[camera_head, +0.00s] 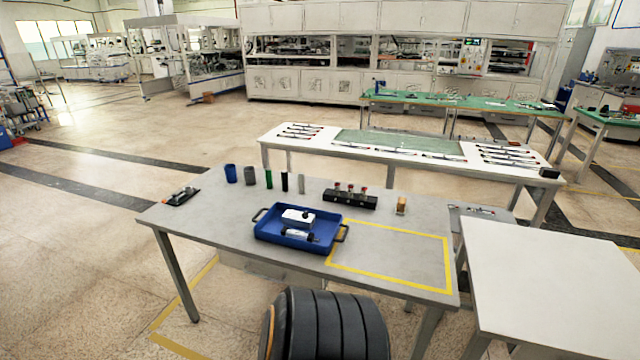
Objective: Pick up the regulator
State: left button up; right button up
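A blue tray (262,234) with black handles sits on the grey table (215,240). In it lie a white block-shaped part (297,217) with a small dark spot on top and, in front of it, a silver-white cylindrical part (297,234) with dark ends. A dark flat device (181,196) with lighter parts lies at the table's left end. I cannot tell for sure which of these is the regulator. Neither of my grippers shows in this view.
Several cups and upright cylinders, including a blue cup (230,174), stand along the back edge. A black rack (350,198) and a small tan block (401,205) are right of them. The yellow-taped area (395,256) is empty. A white table (550,285) stands at right.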

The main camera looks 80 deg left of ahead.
aim_at(293, 217)
jog(key=u, duration=4.55)
